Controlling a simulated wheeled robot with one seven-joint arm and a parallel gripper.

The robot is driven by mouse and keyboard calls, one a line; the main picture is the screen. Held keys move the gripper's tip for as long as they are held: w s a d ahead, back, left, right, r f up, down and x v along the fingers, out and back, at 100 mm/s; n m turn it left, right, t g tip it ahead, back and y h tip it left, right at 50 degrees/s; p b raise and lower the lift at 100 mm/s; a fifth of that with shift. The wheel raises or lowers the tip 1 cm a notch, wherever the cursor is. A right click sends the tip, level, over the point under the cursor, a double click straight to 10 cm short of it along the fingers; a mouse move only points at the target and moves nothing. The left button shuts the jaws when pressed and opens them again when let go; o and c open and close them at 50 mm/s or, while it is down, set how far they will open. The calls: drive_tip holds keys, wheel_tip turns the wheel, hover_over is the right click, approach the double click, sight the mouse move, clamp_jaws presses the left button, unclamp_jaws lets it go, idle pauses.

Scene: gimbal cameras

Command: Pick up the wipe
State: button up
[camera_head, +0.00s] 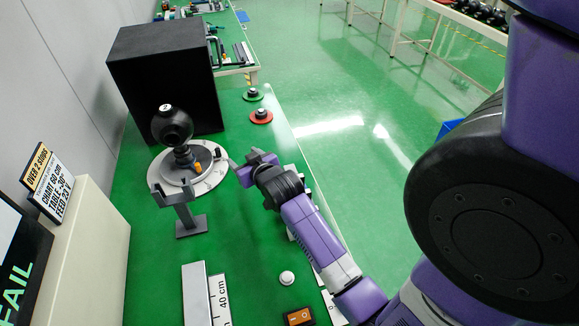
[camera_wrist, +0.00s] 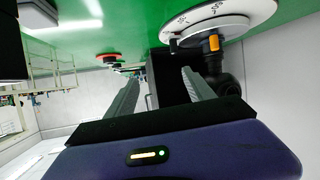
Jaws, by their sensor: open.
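I cannot make out a wipe in either view. My gripper (camera_head: 238,169) is above the green bench, just right of the round white dial plate (camera_head: 190,180). In the wrist view my gripper (camera_wrist: 161,82) shows two grey fingers spread well apart with nothing between them. The dial plate (camera_wrist: 225,20) shows at the top right there, with its orange knob. My own arm hides part of the bench's right side in the head view.
A black ball on a stand (camera_head: 172,125) rises from the dial plate. A grey forked stand (camera_head: 183,208) is close left of my gripper. A black box (camera_head: 165,75) stands behind.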

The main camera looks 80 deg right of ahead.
drive_tip(key=s+d+r+m+g+y+p, duration=0.1)
drive_tip(key=s+d+m+g+y+p, duration=0.3)
drive_tip(key=d, duration=1.1)
drive_tip(key=g+y+b, duration=0.1)
drive_tip(key=g+y, duration=0.4)
drive_tip(key=y, duration=0.1)
hover_over(290, 169)
drive_tip(key=d, duration=0.1)
wheel_tip(290, 169, down, 3)
drive_tip(key=shift+w+r, duration=0.1)
drive_tip(key=shift+w, duration=0.05)
drive_tip(key=shift+a+f, duration=0.15)
drive_tip(key=shift+f, duration=0.15)
drive_tip(key=shift+s+a+f+p, duration=0.1)
drive_tip(key=shift+f+p, duration=0.1)
drive_tip(key=shift+f, duration=1)
drive_tip(key=shift+s+a+f+p, duration=0.1)
drive_tip(key=shift+a+f+p, duration=0.1)
drive_tip(key=shift+f, duration=0.95)
drive_tip(key=shift+a+f+p, duration=0.1)
drive_tip(key=shift+f+p, duration=0.1)
drive_tip(key=shift+f, duration=1)
clamp_jaws()
drive_tip(key=shift+d+r, duration=0.1)
drive_tip(key=shift+r, duration=0.05)
